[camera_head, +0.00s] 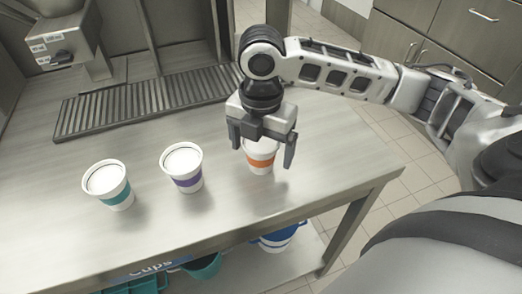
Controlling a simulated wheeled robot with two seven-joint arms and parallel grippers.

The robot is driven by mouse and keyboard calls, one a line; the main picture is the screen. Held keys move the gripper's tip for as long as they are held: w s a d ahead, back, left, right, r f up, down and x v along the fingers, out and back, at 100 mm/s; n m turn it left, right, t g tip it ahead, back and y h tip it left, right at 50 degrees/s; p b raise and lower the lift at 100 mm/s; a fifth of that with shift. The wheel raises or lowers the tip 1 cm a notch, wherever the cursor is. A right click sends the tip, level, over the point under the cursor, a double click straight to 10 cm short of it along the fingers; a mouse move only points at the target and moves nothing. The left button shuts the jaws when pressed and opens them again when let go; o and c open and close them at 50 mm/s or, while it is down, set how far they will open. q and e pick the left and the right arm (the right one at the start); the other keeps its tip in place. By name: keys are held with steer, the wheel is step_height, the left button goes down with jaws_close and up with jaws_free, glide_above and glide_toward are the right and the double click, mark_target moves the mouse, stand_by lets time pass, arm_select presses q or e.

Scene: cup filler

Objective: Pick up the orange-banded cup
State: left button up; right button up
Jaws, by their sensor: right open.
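The orange-banded cup (261,161) is a white cup with an orange band, upright on the steel counter, to the right of the other cups. My right gripper (262,158) points down over it, with its fingers apart on either side of the cup. The gripper hides the cup's top, and I cannot tell whether the fingers touch its sides. My left gripper is not in view.
A purple-banded cup (187,183) and a teal-banded cup (117,199) stand to the left. A slatted drain grate (140,104) and a dispenser (58,40) are behind. Bins sit on a shelf (232,281) below. The counter (230,205) is clear in front.

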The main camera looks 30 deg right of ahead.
steer(key=shift+f, duration=0.35)
steer(key=c, duration=1.1)
steer(key=shift+r, duration=0.15)
